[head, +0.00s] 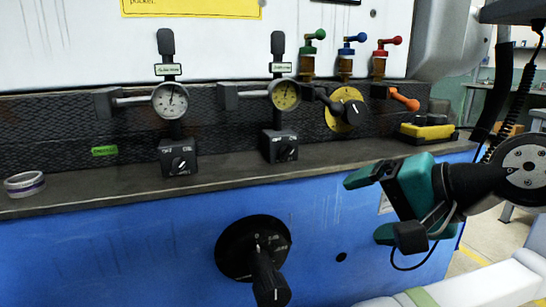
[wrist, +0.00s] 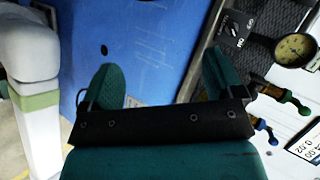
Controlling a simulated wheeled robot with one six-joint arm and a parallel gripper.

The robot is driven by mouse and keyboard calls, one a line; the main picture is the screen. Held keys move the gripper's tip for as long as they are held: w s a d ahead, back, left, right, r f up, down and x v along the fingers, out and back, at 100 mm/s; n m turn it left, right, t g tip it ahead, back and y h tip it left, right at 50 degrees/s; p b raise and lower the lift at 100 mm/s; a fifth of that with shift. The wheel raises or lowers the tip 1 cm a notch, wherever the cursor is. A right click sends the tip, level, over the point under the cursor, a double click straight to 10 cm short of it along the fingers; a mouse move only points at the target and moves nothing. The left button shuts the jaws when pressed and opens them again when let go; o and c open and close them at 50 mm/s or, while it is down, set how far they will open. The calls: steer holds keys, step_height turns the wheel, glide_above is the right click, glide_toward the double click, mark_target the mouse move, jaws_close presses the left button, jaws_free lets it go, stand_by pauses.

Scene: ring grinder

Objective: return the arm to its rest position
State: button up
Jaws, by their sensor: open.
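My gripper (head: 370,205) is at the right of the head view, in front of the blue machine front and just below the ledge. Its green fingers are spread apart with nothing between them. In the wrist view my gripper (wrist: 163,78) shows both fingers apart, with the blue panel (wrist: 150,45) behind the gap. My arm runs off the right edge of the head view.
The dark ledge (head: 330,165) carries two dial gauges (head: 170,100) on switch bases and a tape roll (head: 24,184) at far left. A black lever (head: 265,270) juts from the blue front. Coloured valves (head: 345,60) stand behind. Open floor lies at right.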

steer(key=s+f+n+g+h+p, duration=0.1)
steer(key=s+f+n+g+h, duration=0.35)
steer(key=s+n+g, duration=0.65)
step_height(320, 180, up, 26)
steer(key=s+n+t+p, duration=0.2)
steer(key=s+p, duration=0.1)
steer(key=p, duration=2.3)
steer(key=shift+f+n+t+y, duration=0.2)
steer(key=shift+n+t+y, duration=0.15)
steer(key=shift+n+t, duration=0.05)
